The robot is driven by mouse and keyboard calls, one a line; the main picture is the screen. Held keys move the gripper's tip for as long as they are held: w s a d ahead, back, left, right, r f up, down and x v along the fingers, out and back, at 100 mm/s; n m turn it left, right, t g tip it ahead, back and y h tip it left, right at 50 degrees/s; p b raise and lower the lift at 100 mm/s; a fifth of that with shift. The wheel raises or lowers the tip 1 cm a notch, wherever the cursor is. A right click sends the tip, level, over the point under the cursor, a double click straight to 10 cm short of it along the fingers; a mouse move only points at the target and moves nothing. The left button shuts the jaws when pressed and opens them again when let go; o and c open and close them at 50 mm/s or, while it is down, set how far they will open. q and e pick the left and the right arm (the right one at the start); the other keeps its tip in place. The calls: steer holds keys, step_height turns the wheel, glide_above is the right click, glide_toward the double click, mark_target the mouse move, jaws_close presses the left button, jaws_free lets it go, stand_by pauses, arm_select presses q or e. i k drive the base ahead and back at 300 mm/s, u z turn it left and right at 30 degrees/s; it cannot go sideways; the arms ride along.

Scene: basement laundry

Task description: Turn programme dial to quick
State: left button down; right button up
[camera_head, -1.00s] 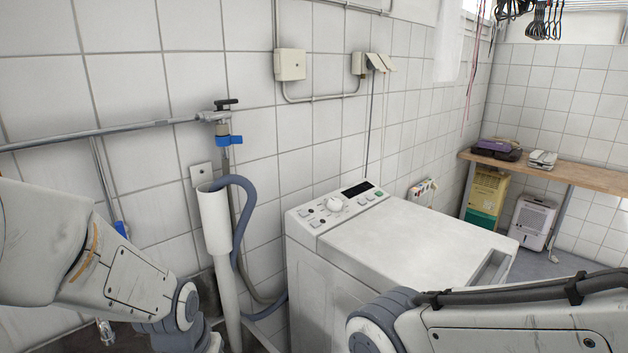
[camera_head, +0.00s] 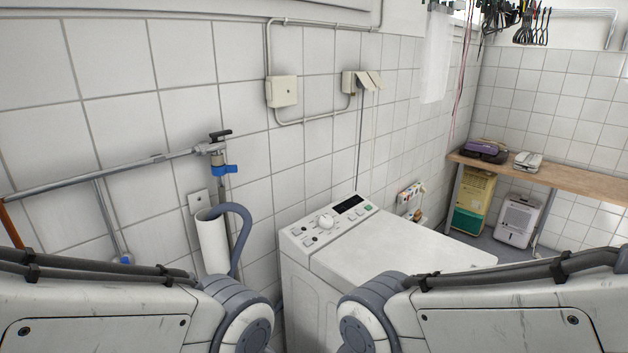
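The white top-loading washing machine (camera_head: 395,244) stands against the tiled wall, right of the middle. Its control panel (camera_head: 312,240) is along the rear left edge of the top. The round white programme dial (camera_head: 326,221) sits on the panel, with small buttons around it and a dark display (camera_head: 347,204) beside it. The dial's marks are too small to read. Both my arms reach in along the bottom of the view, with their joints in front of the machine's lower part. Neither gripper is in view.
A grey drain hose (camera_head: 240,222) hooks into a white standpipe (camera_head: 212,244) left of the machine. A wooden bench (camera_head: 560,178) stands at the back right, with a dehumidifier (camera_head: 520,220) below.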

mark_target(326, 221)
steer(key=k, duration=0.5)
steer(key=z, duration=1.65)
steer(key=i, duration=1.35)
steer(key=u, duration=2.85)
steer(key=i, duration=0.5)
